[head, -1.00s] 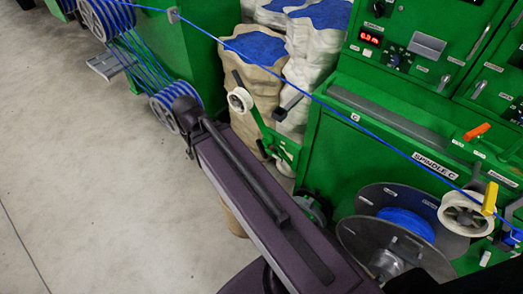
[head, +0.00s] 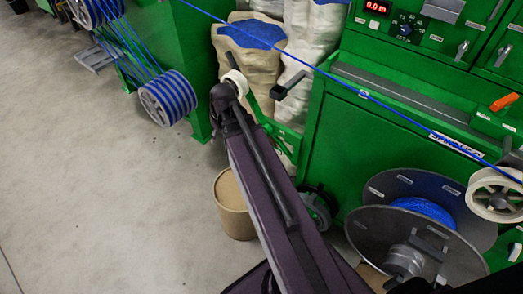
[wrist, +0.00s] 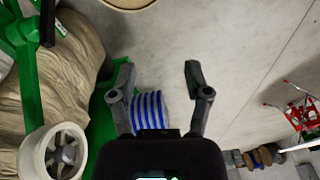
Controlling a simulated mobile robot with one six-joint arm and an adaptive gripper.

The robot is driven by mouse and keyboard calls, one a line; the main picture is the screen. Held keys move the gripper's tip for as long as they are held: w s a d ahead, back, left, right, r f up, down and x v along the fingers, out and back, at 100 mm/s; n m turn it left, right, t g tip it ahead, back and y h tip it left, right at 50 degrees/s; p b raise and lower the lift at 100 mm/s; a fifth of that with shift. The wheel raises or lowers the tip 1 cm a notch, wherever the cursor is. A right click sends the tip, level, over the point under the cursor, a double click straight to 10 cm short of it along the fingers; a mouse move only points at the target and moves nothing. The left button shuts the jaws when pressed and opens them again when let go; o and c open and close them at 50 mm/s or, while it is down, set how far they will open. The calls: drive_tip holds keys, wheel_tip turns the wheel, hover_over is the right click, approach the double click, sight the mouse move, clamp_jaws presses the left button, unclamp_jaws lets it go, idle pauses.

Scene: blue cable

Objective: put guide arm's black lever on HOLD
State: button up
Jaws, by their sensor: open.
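The green guide arm (head: 256,108) stands in front of the sacks, with a white pulley (head: 236,84) at its upper end. Its black lever (head: 290,84) sticks out to the upper right of the arm. In the wrist view the guide arm (wrist: 30,90) runs down the left side, its pulley (wrist: 58,152) is at lower left and a black bar, apparently the lever (wrist: 47,22), is at upper left. My gripper (wrist: 157,80) is open and empty, to the right of them and apart. No HOLD mark is readable.
A blue cable (head: 310,68) stretches across above the guide arm. Sacks of blue granules (head: 252,35) stand behind it. A green machine with a large reel (head: 415,235) is at right. A brown drum (head: 233,205) stands beside my arm. The floor at left is clear.

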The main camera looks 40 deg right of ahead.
drive_tip(key=w+d+f+t+b, duration=0.1)
drive_tip(key=d+f+t+b, duration=0.1)
drive_tip(key=d+f+b, duration=0.7)
drive_tip(key=s+d+f+n+t+b, duration=0.1)
drive_tip(key=d, duration=1.2)
drive_tip(key=shift+s+n, duration=0.2)
drive_tip(key=shift+n, duration=0.2)
drive_tip(key=shift+f, duration=0.25)
drive_tip(key=b+x, duration=1.1)
drive_tip(key=shift+w+a+f, duration=0.15)
drive_tip(key=shift+a+f, duration=0.05)
drive_tip(key=shift+f, duration=0.1)
clamp_jaws()
